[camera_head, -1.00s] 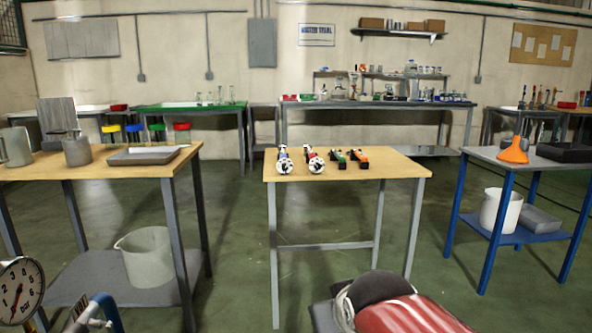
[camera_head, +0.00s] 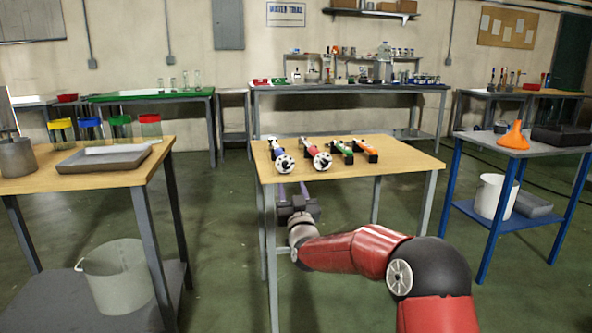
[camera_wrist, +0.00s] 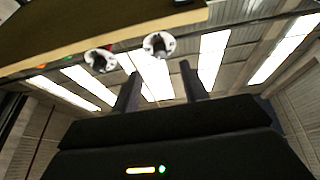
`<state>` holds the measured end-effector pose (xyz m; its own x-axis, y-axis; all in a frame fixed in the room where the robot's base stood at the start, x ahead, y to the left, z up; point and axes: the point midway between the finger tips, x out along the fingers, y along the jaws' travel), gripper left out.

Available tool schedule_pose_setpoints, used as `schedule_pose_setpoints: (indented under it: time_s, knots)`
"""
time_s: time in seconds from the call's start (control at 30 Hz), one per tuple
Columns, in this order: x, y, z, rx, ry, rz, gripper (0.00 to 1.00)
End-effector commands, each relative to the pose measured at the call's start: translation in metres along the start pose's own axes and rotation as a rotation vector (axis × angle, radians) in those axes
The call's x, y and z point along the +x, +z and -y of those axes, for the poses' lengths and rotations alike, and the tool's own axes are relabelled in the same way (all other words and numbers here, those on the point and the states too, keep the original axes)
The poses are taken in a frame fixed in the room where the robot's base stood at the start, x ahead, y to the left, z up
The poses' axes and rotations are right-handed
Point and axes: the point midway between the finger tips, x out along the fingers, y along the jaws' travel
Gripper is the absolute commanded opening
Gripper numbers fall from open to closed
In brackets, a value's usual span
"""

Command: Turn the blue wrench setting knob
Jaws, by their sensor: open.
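The blue wrench (camera_head: 272,147) lies on the middle wooden table with its white-and-black round knob (camera_head: 285,164) at the front edge. In the wrist view, which looks upside down, this knob (camera_wrist: 160,45) seems to be the one just beyond and between the fingertips. My gripper (camera_head: 292,186) is open and empty, its two fingers pointing at the table just in front of and below the front edge. It also shows in the wrist view (camera_wrist: 159,68). The fingers are apart from the knob; the exact gap cannot be told.
A red wrench (camera_head: 311,148) with a similar knob lies close to the right. A green tool (camera_head: 341,151) and an orange tool (camera_head: 365,149) lie farther right on the table (camera_head: 405,160). A left table holds a grey tray (camera_head: 75,162); a blue-legged table (camera_head: 460,137) stands right.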

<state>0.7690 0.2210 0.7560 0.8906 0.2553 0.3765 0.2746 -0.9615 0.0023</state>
Motion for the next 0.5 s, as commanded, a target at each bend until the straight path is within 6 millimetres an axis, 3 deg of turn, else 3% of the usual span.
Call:
schedule_pose_setpoints:
  time_s: [0.5]
  knots:
    - [0.064, -0.001, 0.0, 0.003, 0.002, -0.007, 0.44]
